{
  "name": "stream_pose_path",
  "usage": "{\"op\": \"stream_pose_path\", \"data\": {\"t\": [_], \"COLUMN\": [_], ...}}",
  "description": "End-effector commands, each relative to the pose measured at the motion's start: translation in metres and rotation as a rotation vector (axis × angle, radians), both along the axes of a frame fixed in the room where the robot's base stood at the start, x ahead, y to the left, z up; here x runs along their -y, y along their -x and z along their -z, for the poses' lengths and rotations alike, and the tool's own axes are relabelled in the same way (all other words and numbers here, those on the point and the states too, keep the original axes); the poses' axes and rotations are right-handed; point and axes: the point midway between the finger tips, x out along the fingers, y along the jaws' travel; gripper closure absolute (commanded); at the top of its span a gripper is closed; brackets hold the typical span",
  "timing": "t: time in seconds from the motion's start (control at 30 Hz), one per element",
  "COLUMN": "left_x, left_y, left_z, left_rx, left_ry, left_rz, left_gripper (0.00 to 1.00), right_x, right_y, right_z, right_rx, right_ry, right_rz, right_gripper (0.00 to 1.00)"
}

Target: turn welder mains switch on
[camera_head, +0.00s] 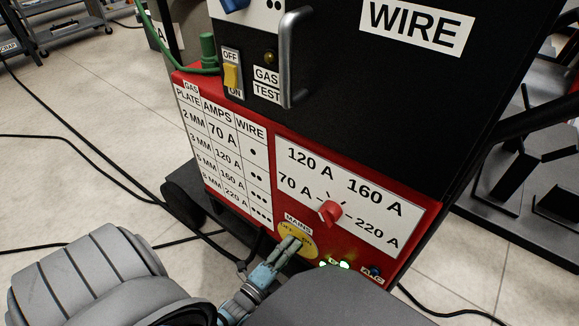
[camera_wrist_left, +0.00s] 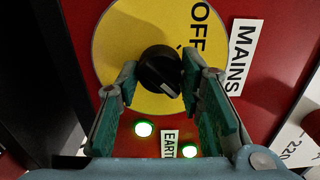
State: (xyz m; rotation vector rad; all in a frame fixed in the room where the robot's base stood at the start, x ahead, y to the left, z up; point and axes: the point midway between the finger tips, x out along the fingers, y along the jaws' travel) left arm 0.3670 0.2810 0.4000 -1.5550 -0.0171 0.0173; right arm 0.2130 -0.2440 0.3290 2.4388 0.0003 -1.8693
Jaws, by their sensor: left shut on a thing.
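The mains switch is a black rotary knob (camera_wrist_left: 160,70) on a yellow disc (camera_wrist_left: 112,40) in the left wrist view. OFF is printed on the disc, and its other lettering is partly hidden by a finger. A white mark on the knob points down and slightly right in that view, away from OFF. The MAINS label (camera_wrist_left: 240,57) sits beside the disc. My left gripper (camera_head: 290,247) reaches the disc in the head view, where it hides the knob. In the left wrist view its green-padded fingers (camera_wrist_left: 160,78) are shut on the knob. My right gripper is out of view.
Two green lamps (camera_wrist_left: 143,129) are lit beside the EARTH label (camera_wrist_left: 169,144). A red amps knob (camera_head: 329,211) is close above the mains disc. The yellow gas test switch (camera_head: 231,76) and metal handle (camera_head: 292,57) are higher. Black cables (camera_head: 90,155) lie on the floor.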

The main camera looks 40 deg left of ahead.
Motion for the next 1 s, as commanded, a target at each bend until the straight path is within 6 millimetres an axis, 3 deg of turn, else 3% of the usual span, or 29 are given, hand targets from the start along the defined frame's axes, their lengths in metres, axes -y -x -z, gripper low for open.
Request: {"op": "stream_pose_path", "data": {"t": [0.13,0.17,0.27,0.57,0.67,1.0], "left_x": [0.0,0.0,0.0,0.0,0.001,0.002], "left_y": [0.001,0.001,0.001,0.001,0.01,0.097], "left_z": [0.001,0.001,0.001,0.0,0.001,0.001], "left_rx": [-0.002,-0.002,-0.002,-0.001,-0.002,-0.004], "left_ry": [-0.001,-0.001,-0.001,0.0,0.0,-0.001], "left_rz": [0.0,0.0,0.001,0.001,0.001,0.001], "left_gripper": [0.94,0.61,0.45,0.45,0.45,0.45], "right_x": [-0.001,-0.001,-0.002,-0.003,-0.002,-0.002], "right_y": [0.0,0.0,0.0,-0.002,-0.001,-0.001], "right_z": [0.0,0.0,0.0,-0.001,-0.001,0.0], "right_rx": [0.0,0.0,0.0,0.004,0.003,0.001], "right_ry": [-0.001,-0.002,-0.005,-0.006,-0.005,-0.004], "right_rz": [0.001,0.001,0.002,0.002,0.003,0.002], "right_gripper": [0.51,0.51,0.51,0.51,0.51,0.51]}}
